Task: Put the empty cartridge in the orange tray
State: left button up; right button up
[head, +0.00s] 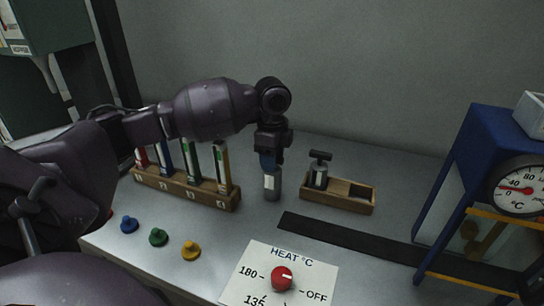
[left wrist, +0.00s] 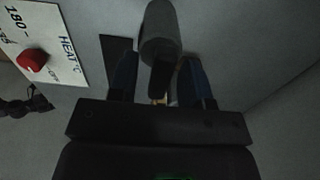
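My left gripper (head: 269,158) points down near the middle of the bench. Its blue fingers are on both sides of a grey cartridge (head: 271,184) with a white label. In the left wrist view the cartridge (left wrist: 160,35) sits between the fingertips, its dark handle end towards the palm. I cannot tell whether its lower end touches the bench or whether it is empty. A similar cartridge (head: 320,175) with a black T-handle stands in a wooden holder (head: 338,203). The holder's right compartment is empty. Orange edging (head: 470,283) shows low on the blue stand. My right gripper is out of view.
A wooden rack (head: 186,192) with several coloured tubes is at the left. Blue, green and yellow knobs lie before it. A red dial (head: 282,278) is at the front. A blue stand (head: 487,140) with a gauge is at the right. A dark strip (head: 350,238) crosses the bench.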

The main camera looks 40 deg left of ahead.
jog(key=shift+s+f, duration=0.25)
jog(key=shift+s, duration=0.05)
